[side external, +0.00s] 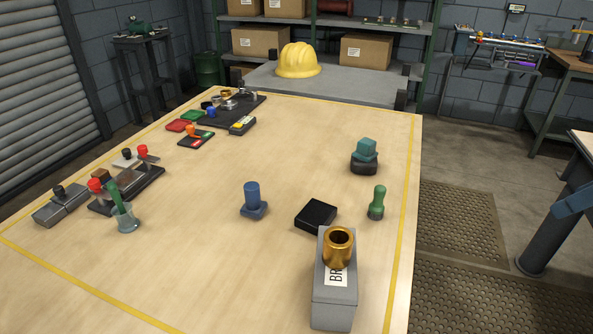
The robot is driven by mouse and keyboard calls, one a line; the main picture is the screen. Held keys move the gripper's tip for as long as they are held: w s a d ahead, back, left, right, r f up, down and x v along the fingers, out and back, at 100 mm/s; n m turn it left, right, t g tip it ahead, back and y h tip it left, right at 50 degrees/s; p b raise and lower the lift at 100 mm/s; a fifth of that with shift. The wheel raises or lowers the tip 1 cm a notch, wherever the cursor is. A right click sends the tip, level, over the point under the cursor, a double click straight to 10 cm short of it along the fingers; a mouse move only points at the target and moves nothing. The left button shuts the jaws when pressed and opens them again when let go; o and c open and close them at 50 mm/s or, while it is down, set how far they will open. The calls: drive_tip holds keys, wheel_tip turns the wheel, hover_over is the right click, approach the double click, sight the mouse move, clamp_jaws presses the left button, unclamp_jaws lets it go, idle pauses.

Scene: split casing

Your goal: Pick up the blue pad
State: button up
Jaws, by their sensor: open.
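A blue piece (252,197) stands upright on the open middle of the table, with a round post on a flat, square foot; it looks most like the blue pad. A smaller blue knob (211,112) shows among parts at the table's far left. I cannot tell for certain which one the name means. Nothing covers the larger blue piece. My gripper is not in this view.
A black block (316,215), a green peg (377,203) and a grey block with a brass bushing (338,247) stand right of the blue piece. A teal part (366,149) sits behind. Several fixtures (126,188) line the left. The table's (190,255) front middle is clear.

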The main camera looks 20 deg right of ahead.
drive_tip(key=w+a+r+n+y, duration=0.1)
drive_tip(key=w+a+r+n, duration=0.15)
drive_tip(key=w, duration=0.35)
drive_tip(key=w+a+r+n, duration=0.1)
drive_tip(key=w+a+r, duration=0.2)
drive_tip(key=w, duration=0.3)
drive_tip(key=n+g+y, duration=0.3)
drive_tip(key=n, duration=0.5)
hover_over(255, 186)
drive_tip(key=s+d, duration=0.3)
drive_tip(key=d, duration=0.1)
wheel_tip(255, 186, down, 11)
drive_tip(key=shift+w+a+f+m, duration=0.1)
drive_tip(key=shift+w+a+m, duration=0.05)
drive_tip(key=shift+w+m, duration=0.1)
drive_tip(key=shift+f, duration=0.1)
drive_tip(key=shift+x, duration=4.2)
